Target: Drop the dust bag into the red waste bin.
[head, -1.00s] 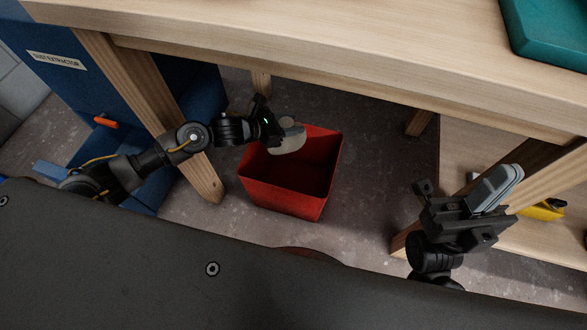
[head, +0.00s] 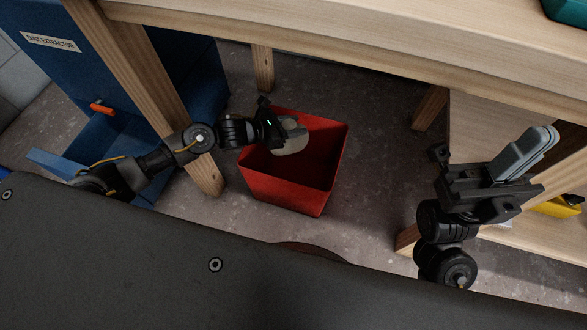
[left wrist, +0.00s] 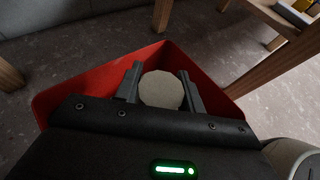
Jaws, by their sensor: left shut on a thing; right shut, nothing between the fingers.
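The red waste bin (head: 288,194) stands on the floor under the bench, open at the top. My left gripper (head: 287,128) is over the bin's mouth, shut on the pale grey dust bag (head: 291,143). The left wrist view shows the bag (left wrist: 161,90) between the two fingers (left wrist: 160,85), with the red bin walls (left wrist: 75,92) around it. The bag hangs above or just within the bin's opening; its exact height is hard to tell. My right gripper (head: 525,155) is at the right, away from the bin, shut and empty.
A wooden bench (head: 330,38) runs overhead, with legs (head: 262,68) near the bin. A blue dust extractor (head: 150,65) with an orange handle (head: 102,108) stands at the left. A yellow object (head: 558,207) lies on the lower shelf at the right. Floor right of the bin is clear.

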